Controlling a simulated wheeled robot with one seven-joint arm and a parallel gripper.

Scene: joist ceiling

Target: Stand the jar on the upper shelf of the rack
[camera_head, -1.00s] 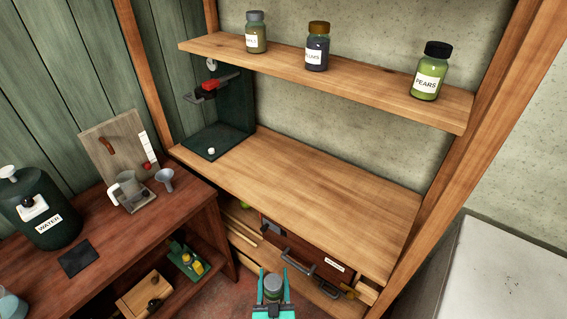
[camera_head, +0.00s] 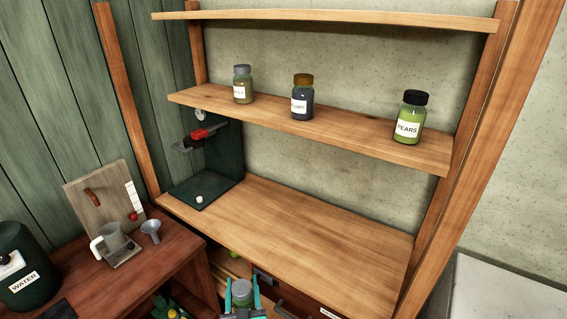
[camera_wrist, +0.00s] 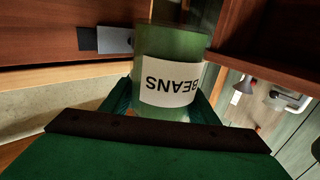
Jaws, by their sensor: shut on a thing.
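My gripper (camera_head: 242,296) is at the bottom of the head view, in front of the rack and below its worktop. It is shut on a green jar (camera_head: 242,288) with a grey lid. In the wrist view the jar (camera_wrist: 172,50) fills the space between the fingers, and its white BEANS label shows upside down. The rack has a top board (camera_head: 350,17) and, below it, a shelf (camera_head: 330,136) bearing three jars: one with a grey lid (camera_head: 242,85), one with a brown lid (camera_head: 302,98) and a green PEARS jar with a black lid (camera_head: 411,118).
The worktop (camera_head: 310,225) below is mostly bare, with a dark green stand (camera_head: 222,160) at its left end. A red-brown bench at left holds a jug (camera_head: 110,240), a funnel (camera_head: 151,230) and a WATER container (camera_head: 28,268). The top board looks empty.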

